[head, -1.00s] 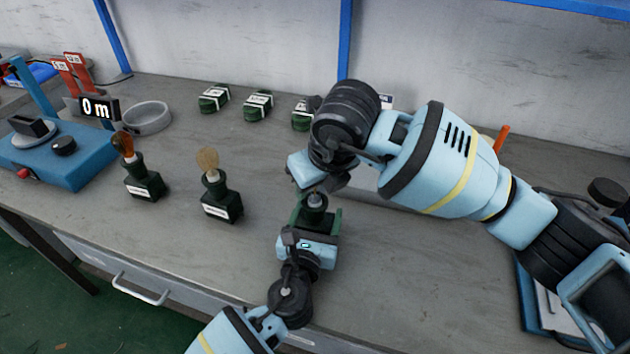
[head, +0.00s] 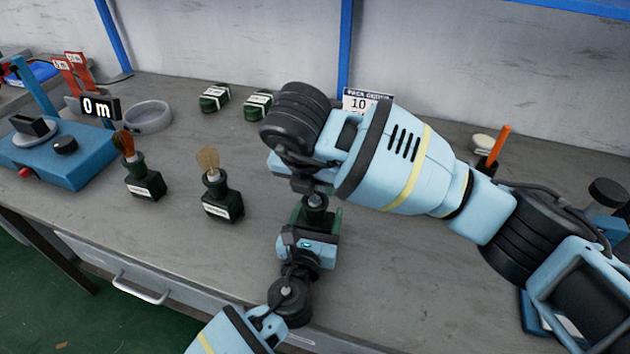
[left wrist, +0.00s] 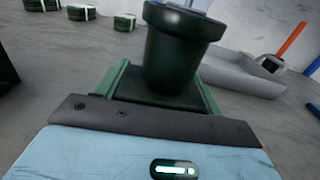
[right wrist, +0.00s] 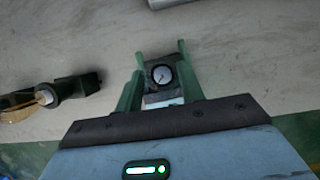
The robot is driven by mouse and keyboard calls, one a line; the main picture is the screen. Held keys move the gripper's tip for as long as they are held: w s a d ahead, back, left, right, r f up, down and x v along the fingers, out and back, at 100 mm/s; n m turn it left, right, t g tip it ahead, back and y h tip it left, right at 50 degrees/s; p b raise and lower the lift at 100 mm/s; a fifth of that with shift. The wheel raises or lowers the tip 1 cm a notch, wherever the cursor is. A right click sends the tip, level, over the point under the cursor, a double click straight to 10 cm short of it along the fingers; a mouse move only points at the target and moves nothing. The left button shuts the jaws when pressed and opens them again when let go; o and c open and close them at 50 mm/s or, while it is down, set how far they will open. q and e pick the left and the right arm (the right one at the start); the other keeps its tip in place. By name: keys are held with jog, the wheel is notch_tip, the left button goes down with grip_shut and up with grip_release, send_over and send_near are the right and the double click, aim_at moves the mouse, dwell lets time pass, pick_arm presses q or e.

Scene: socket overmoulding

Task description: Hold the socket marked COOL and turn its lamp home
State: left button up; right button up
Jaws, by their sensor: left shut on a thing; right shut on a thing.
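A dark green socket (left wrist: 172,60) stands upright on the bench, its label not readable from here. My left gripper (head: 310,232) is shut on its base from the front, with a green finger on each side in the left wrist view. My right gripper (head: 312,190) is above the socket, pointing down, its fingers closed around the lamp at the socket's mouth. The lamp (right wrist: 162,75) shows from above as a pale disc with a dark rim between the fingers. The glass is mostly hidden in the head view, and how deep the lamp sits cannot be told.
Green boxes (head: 215,97) line the back. A blue device (head: 60,155) with a "0 m" display and a grey ring (head: 147,117) are at far left.

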pick_arm(q)
jog(key=shift+s+f, duration=0.1)
jog(key=shift+f, duration=0.35)
pick_arm(e)
jog(key=shift+w+r+m, duration=0.15)
jog(key=shift+r+m, duration=0.1)
jog(key=shift+m, duration=0.45)
jog(key=o, duration=0.8)
pick_arm(q)
jog(key=shift+r, duration=0.1)
pick_arm(e)
jog(key=shift+o, duration=0.9)
jog(key=shift+f, duration=0.15)
pick_arm(q)
jog(key=shift+r, duration=0.2)
pick_arm(e)
jog(key=v, duration=1.2)
jog(key=shift+a, duration=0.25)
pick_arm(q)
jog(key=o, duration=1.1)
